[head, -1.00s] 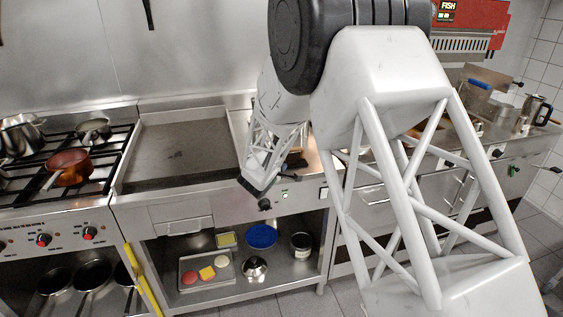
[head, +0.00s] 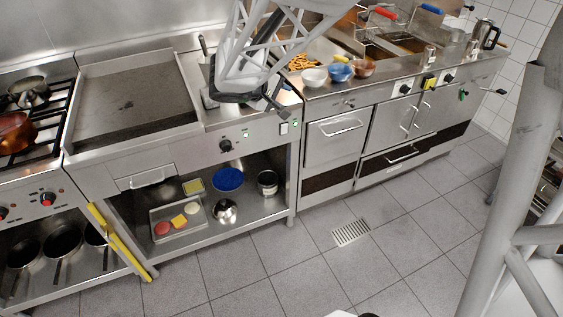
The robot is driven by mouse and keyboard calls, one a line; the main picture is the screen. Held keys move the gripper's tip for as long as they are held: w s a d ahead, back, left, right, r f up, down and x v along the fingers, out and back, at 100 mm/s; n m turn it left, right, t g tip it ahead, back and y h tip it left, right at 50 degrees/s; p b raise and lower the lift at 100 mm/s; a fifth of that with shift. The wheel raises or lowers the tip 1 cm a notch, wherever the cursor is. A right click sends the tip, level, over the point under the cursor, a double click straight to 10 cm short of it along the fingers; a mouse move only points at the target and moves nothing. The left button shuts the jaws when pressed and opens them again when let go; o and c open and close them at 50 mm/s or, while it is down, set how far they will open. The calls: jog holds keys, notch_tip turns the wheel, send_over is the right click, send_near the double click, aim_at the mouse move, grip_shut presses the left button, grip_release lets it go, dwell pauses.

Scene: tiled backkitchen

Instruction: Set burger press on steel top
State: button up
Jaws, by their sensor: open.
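The steel top (head: 190,70) is the bare metal strip right of the griddle. My gripper (head: 272,108) hangs over its front right part, dark jaws open with nothing seen between them. A dark, low shape (head: 210,97) shows at the left of my gripper, over the steel top; it may be the burger press, but my arm covers much of this spot and I cannot tell whether it rests there. A dark upright handle (head: 203,45) stands at the back of the steel top; what it belongs to is unclear.
The griddle (head: 130,105) lies left. Bowls (head: 340,72) and fryers (head: 405,42) stand right. The shelf below holds a food tray (head: 178,222), a blue plate (head: 229,179), a steel dome (head: 225,211) and a can (head: 267,183). The floor in front is clear.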

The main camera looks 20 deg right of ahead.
jog(key=s+a+r+m+y, duration=0.1)
jog(key=s+a+y, duration=0.2)
jog(key=s, duration=0.6)
jog(key=s+a+m+g+y, duration=0.1)
jog(key=s+a+y, duration=0.2)
jog(key=s, duration=0.7)
jog(key=s+a+r+m+y, duration=0.1)
jog(key=s+a+y, duration=0.3)
jog(key=s, duration=0.5)
jog(key=shift+s+a+r+m, duration=0.3)
jog(key=shift+s+a+m, duration=0.1)
jog(key=shift+a, duration=0.2)
